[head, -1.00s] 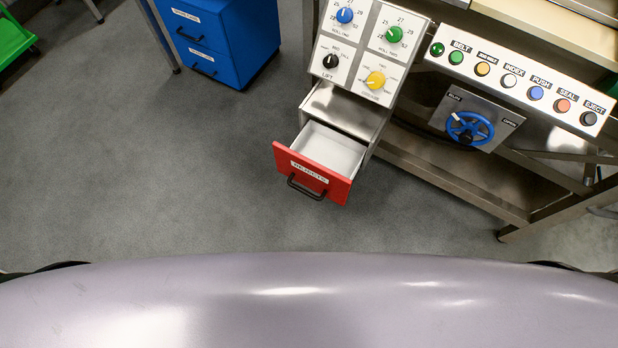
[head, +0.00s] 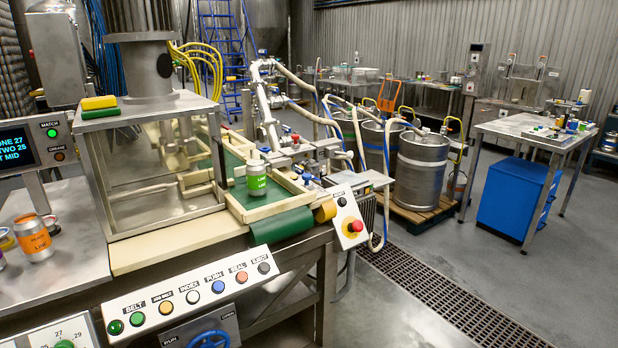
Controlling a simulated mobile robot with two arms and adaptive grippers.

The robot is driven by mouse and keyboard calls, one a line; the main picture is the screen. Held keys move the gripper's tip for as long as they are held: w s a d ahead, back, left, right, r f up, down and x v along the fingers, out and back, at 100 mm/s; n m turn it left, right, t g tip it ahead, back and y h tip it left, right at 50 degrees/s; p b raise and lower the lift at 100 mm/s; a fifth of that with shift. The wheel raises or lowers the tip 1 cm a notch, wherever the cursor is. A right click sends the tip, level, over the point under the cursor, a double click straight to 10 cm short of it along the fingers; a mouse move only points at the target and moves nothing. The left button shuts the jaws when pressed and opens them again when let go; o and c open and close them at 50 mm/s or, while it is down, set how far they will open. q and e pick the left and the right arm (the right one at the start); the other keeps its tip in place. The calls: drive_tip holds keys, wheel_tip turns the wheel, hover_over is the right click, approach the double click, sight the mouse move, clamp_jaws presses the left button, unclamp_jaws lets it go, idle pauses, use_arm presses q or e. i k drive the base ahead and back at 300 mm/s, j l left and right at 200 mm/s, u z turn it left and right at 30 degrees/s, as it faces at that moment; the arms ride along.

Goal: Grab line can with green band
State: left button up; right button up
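The can with the green band (head: 256,180) stands upright on the green conveyor belt (head: 282,224), inside the pale guide rails near the belt's front end. Its upper part is pale and its band carries white lettering. Neither my left nor my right gripper shows in the head view.
An orange-banded can (head: 33,238) stands on the steel table (head: 75,262) at the left. A clear-sided machine housing (head: 165,165) stands left of the belt. A button panel (head: 190,296) runs along the front, and a red stop button (head: 355,226) sits right of the belt.

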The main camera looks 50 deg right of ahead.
sight(256, 171)
drive_tip(key=z, duration=1.3)
drive_tip(key=i+l+u, duration=0.2)
drive_tip(key=i+u, duration=0.15)
drive_tip(key=i, duration=0.1)
